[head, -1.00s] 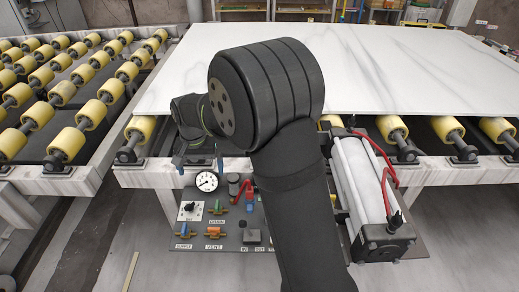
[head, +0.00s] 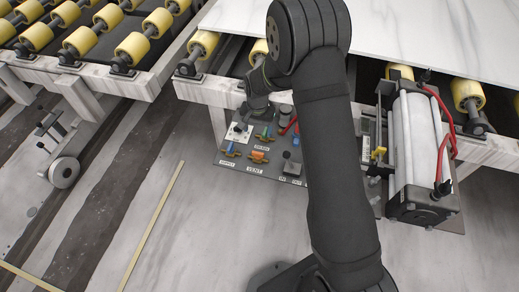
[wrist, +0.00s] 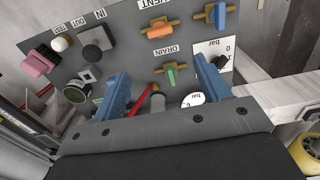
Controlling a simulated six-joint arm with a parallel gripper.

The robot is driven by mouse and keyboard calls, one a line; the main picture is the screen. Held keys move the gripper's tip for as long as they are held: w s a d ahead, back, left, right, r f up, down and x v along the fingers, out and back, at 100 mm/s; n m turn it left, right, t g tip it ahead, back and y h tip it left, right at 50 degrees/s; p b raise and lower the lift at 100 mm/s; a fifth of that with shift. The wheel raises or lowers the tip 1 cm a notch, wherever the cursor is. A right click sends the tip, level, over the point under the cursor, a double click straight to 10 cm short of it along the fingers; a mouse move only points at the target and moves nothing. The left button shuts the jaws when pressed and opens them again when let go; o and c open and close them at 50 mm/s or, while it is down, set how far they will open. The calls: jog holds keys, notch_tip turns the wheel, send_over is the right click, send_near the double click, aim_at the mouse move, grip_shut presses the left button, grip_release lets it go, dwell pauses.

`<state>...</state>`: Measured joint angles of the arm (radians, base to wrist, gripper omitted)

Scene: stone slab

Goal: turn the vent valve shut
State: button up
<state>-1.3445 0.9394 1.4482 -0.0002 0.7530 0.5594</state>
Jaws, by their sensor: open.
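The vent valve (head: 258,157) has an orange handle on a brass body, low on the grey panel above its VENT label. In the wrist view the panel appears upside down, and the vent valve (wrist: 159,28) is near the top centre; its handle lies along the brass body. My gripper (wrist: 160,69) is open and empty, its two blue fingers pointing towards the panel, apart from the vent valve. The green drain valve (wrist: 170,73) shows between the fingers. In the head view my arm hides part of the gripper.
The blue supply valve (wrist: 218,15) is beside the vent valve. A pressure gauge (wrist: 193,99), a dial plate (wrist: 213,57), a pink knob (wrist: 39,62) and a black block (wrist: 97,44) are also close. A white cylinder (head: 412,140) stands right of the panel.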

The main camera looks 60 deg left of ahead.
aim_at(258, 153)
notch_tip(258, 153, down, 15)
jog(key=shift+r, duration=0.1)
dwell(0.3)
jog(key=c, duration=1)
